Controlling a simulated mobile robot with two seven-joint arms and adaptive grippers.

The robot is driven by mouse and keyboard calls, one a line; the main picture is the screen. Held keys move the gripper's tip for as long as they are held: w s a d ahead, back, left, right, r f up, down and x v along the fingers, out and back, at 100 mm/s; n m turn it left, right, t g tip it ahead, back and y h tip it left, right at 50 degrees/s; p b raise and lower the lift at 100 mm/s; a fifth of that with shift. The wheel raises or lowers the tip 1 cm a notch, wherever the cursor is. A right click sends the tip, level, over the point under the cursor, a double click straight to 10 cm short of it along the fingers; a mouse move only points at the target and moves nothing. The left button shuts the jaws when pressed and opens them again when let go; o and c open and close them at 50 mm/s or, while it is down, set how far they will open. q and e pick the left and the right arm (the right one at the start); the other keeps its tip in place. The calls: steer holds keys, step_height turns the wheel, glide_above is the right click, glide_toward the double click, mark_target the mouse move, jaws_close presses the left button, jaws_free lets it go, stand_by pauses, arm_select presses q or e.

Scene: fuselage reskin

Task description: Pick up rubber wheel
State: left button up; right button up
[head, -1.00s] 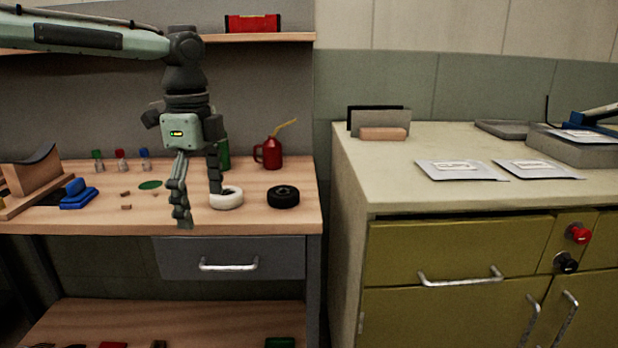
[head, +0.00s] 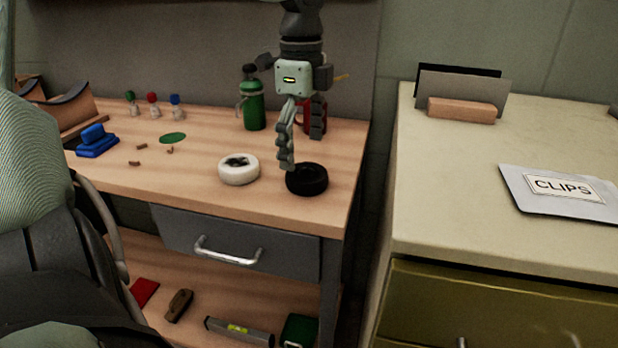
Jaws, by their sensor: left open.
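A black ring-shaped wheel (head: 307,181), which looks like the rubber wheel, lies flat on the wooden bench (head: 205,188) near its right front corner. A white ring (head: 239,170) with a dark centre lies just left of it. My left gripper (head: 302,150) points down over the black wheel with its fingers apart and nothing between them. One fingertip overlaps the wheel's far left edge in the picture; I cannot tell whether it touches. My right gripper is not in view.
A green bottle (head: 254,107) and a red can (head: 309,113), partly hidden by the gripper, stand behind. Blue blocks (head: 96,141) and small bottles are at left. A cabinet (head: 455,175) with a clips pouch (head: 562,190) stands right, across a gap. The bench's middle is mostly clear.

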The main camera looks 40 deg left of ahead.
mark_target(305, 171)
arm_select(q)
steer(key=f, duration=0.4)
steer(key=shift+w+f, duration=0.15)
steer(key=shift+w, duration=0.05)
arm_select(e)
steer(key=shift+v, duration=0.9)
arm_select(q)
steer(key=shift+c, duration=0.6)
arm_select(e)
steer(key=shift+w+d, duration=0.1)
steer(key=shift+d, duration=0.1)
arm_select(q)
steer(key=c, duration=1.3)
steer(key=shift+c, duration=0.2)
